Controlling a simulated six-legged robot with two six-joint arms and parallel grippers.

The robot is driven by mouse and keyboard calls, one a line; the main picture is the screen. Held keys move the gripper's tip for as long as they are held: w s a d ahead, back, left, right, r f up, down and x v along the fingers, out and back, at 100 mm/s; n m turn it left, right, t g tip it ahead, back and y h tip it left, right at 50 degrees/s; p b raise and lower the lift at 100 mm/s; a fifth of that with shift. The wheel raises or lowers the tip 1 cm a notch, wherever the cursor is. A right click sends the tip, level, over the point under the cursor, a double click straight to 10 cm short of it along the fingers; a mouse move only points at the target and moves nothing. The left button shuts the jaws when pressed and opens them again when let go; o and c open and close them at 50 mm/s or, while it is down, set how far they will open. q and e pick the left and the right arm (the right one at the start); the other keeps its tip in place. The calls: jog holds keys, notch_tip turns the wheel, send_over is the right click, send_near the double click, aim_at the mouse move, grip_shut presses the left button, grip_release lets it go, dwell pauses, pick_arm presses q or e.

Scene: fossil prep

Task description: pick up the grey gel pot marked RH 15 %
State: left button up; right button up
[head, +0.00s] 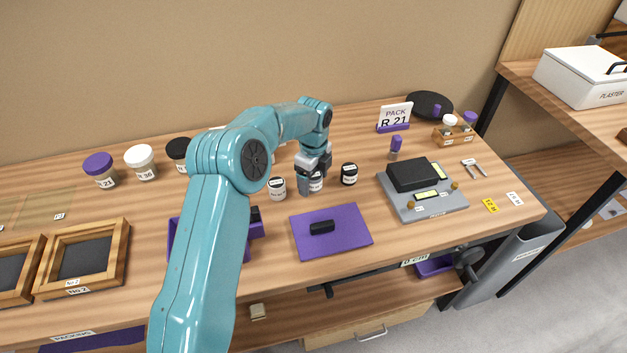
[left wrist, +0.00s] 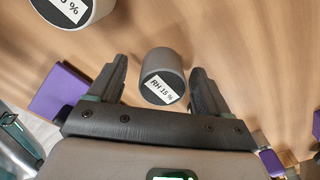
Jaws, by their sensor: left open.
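The grey gel pot (left wrist: 164,72) marked RH 15 % shows in the left wrist view, standing between the fingers of my left gripper, with bare gaps to both. In the head view my left gripper (head: 314,169) is open and points down at the row of small pots. A grey pot (head: 309,187) shows there under it, partly hidden by the fingers. My right gripper is not in view.
A purple mat (head: 350,236) with a black item lies in front. A grey balance (head: 445,205) is to the right. Wooden frames (head: 120,250) lie at left.

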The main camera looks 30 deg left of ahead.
pick_arm(q)
jog(key=shift+w+f, duration=0.15)
jog(key=shift+c, duration=0.4)
jog(key=c, duration=1.1)
jog(key=shift+o, duration=0.2)
